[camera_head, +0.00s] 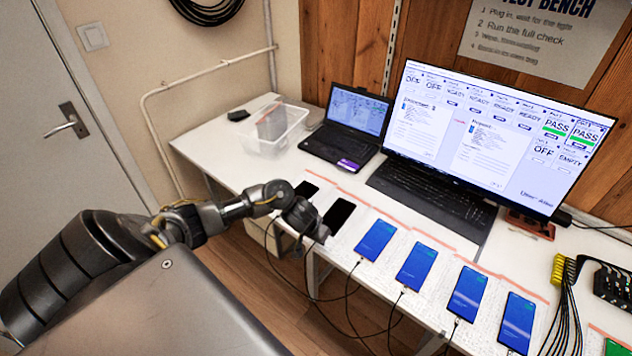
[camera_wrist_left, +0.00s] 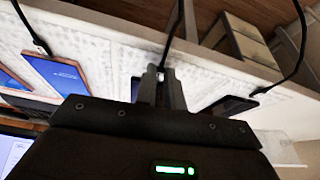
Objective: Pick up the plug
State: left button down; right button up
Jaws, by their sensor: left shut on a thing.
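My left gripper (camera_head: 316,234) is at the front edge of the bench, just beside the near end of a dark-screened phone (camera_head: 339,214). In the left wrist view its two fingers (camera_wrist_left: 160,76) are shut on the plug (camera_wrist_left: 163,70), at the end of a black cable (camera_wrist_left: 176,38). The plug is mostly hidden between the fingertips. Part of a phone (camera_wrist_left: 135,89) shows behind the fingers. Whether the plug touches that phone's port, I cannot tell. In the head view the plug is too small and hidden to make out. My right gripper is not in view.
Another dark phone (camera_head: 306,189) lies left. Behind are a laptop (camera_head: 350,128), a monitor (camera_head: 485,130), a keyboard (camera_head: 432,200) and a clear bin (camera_head: 272,128).

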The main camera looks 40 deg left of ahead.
pick_arm(q)
jog(key=shift+r, duration=0.5)
jog(key=r, duration=0.1)
jog(key=r+p, duration=0.1)
jog(key=r, duration=0.1)
jog(key=shift+s+a, duration=0.1)
jog(key=shift+s, duration=0.1)
jog(key=s+a+r+p, duration=0.3)
jog(key=s+r, duration=0.6)
jog(key=s, duration=0.4)
jog(key=w+d+r+m+h+b, duration=0.1)
jog(key=w+d+r+m, duration=0.25)
jog(key=d, duration=0.45)
jog(key=w+d+r+m+h+b, duration=0.2)
jog(key=w+d+r+m, duration=0.15)
jog(key=d, duration=0.55)
jog(key=w+d+r+m+g+h+b, duration=0.1)
jog(key=d+r+m+b, duration=0.1)
jog(key=r+m, duration=0.3)
jog(key=shift+d+r+g, duration=0.4)
jog(key=shift+d, duration=0.2)
jog(key=shift+w+d, duration=0.2)
